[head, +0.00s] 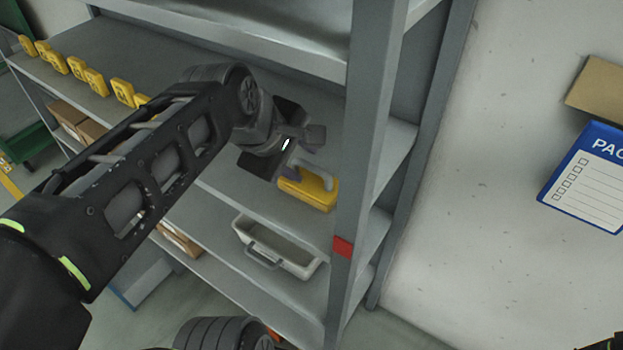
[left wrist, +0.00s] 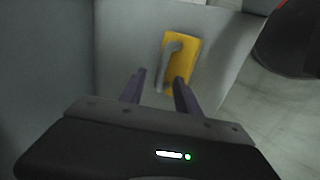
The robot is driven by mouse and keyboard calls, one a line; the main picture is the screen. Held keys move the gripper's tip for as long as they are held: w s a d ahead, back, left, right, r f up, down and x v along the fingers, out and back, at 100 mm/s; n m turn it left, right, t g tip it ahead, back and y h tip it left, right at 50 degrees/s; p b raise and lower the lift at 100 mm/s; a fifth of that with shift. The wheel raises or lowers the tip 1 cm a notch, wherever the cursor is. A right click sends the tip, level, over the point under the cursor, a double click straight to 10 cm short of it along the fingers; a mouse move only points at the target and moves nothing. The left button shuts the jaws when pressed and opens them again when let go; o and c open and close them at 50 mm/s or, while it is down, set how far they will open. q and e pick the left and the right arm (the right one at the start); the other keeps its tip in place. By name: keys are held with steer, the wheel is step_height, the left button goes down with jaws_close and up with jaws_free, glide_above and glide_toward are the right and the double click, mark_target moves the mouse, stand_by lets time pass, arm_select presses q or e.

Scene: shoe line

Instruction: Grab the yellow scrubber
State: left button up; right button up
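The yellow scrubber (head: 312,189) with a grey handle lies on a shelf of the grey rack, near the right upright post. My left gripper (head: 303,170) is just above and in front of it in the head view and hides part of it. In the left wrist view the yellow scrubber (left wrist: 180,57) lies just beyond the fingertips of my left gripper (left wrist: 160,80). My right gripper does not show in either view.
The rack's upright post (head: 366,130) stands close to the right of the scrubber. A grey bin (head: 310,268) sits on the shelf below. Several yellow tags (head: 122,92) line the upper shelf edge at left. A blue-and-white sign (head: 592,180) is on the wall at right.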

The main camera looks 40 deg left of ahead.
arm_select(q)
steer(key=shift+w+f, duration=0.25)
steer(key=shift+f, duration=0.15)
steer(key=shift+c, duration=0.6)
jaws_close()
stand_by(0.9)
